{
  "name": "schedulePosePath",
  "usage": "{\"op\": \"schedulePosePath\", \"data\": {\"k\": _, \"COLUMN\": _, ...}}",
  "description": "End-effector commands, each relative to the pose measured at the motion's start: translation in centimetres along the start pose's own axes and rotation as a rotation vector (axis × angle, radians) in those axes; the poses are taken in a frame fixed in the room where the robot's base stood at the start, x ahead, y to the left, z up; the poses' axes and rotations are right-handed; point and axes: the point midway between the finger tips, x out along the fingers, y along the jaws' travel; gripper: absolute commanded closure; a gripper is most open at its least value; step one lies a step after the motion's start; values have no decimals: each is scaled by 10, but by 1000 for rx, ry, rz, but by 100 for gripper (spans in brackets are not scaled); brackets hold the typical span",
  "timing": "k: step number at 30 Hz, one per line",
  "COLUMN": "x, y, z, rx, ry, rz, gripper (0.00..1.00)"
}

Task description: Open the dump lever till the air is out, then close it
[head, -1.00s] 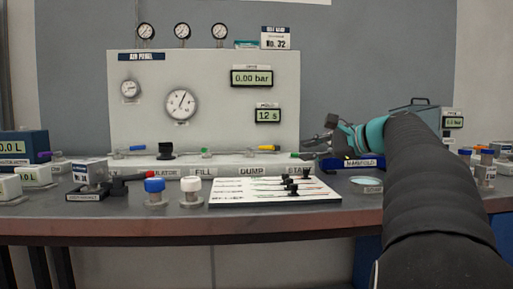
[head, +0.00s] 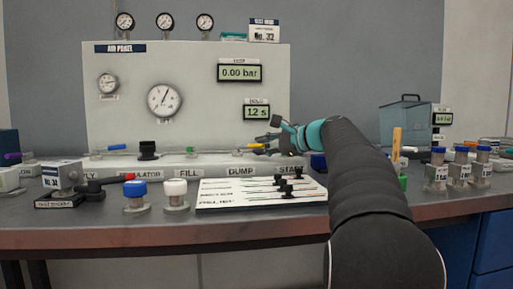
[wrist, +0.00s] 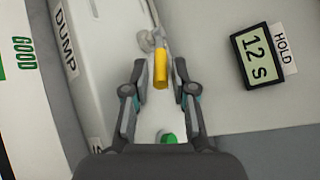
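The yellow dump lever (head: 249,146) sits on the panel's lower ledge above the DUMP label (head: 241,171). In the head view it lies about level along the ledge. In the wrist view the yellow handle (wrist: 160,69) lies between my fingertips, closer to the right one. My gripper (head: 268,143) is open at the lever's right end, and it also shows in the wrist view (wrist: 158,75). Gaps show on both sides of the handle. The upper display (head: 239,72) reads 0.00 bar. The large gauge (head: 164,100) is too small to read.
The green START button (wrist: 168,137) lies between my finger bases in the wrist view. The HOLD display (head: 256,112) reads 12 s. A white board (head: 235,198) with black-handled pieces lies in front.

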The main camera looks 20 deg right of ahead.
Motion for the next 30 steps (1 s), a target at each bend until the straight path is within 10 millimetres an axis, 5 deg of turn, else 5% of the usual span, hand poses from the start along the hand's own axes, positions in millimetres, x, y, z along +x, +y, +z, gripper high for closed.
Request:
{"op": "schedulePosePath", "data": {"k": 6, "x": 21, "y": 0, "z": 0, "rx": 0, "ry": 1, "rz": 0, "gripper": 74}}
{"op": "schedulePosePath", "data": {"k": 17, "x": 25, "y": 0, "z": 0, "rx": -1, "ry": 1, "rz": -1, "gripper": 74}}
{"op": "schedulePosePath", "data": {"k": 21, "x": 25, "y": 0, "z": 0, "rx": -1, "ry": 1, "rz": -1, "gripper": 100}}
{"op": "schedulePosePath", "data": {"k": 30, "x": 24, "y": -1, "z": -2, "rx": 1, "ry": 8, "rz": -5, "gripper": 100}}
